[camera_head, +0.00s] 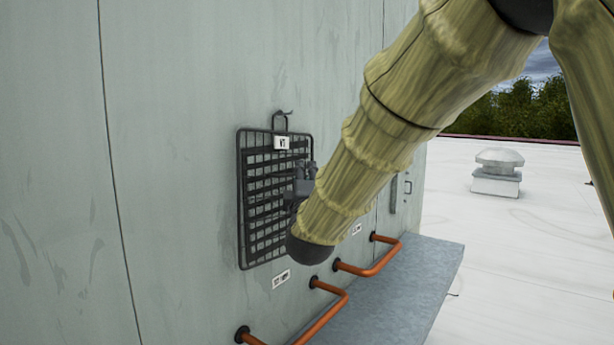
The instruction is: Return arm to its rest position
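My arm comes down from the upper right and ends in front of a grey metal wall. My gripper (308,170) is a small dark shape beyond the arm's end, in front of a black wire rack (246,205). The rack hangs on the wall from a hook (284,116) by a loop at its top. A white tag (281,142) marked V1 is on its top edge. My arm hides the rack's right lower part. I cannot tell whether the gripper touches the rack or whether its fingers are apart.
Orange pipes (326,318) stick out of the wall below, above a grey metal ledge (410,300). Small white labels (281,279) are on the wall. The white roof (520,250) lies open at right, with a roof vent (497,172) standing on it.

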